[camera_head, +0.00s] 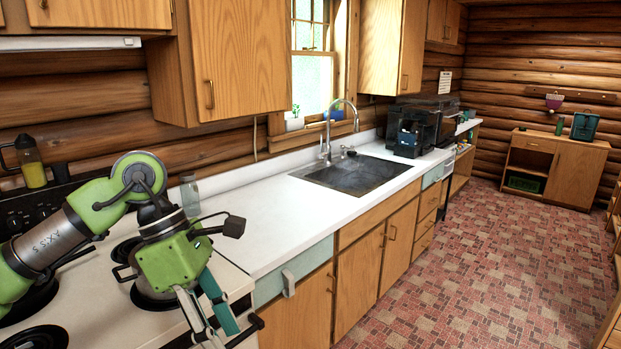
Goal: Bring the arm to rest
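My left arm (65,240), green and grey, comes in from the left and reaches over the white stove (120,325). It bends at a round joint and drops to my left gripper (246,276) near the stove's right front corner. My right arm and gripper are not in view.
A glass jar (190,195) stands on the white counter (260,219) behind the gripper. Upper cabinets (238,62) hang above. A sink (355,174) and a dark appliance (415,128) are farther along. The tiled floor (470,265) at right is clear.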

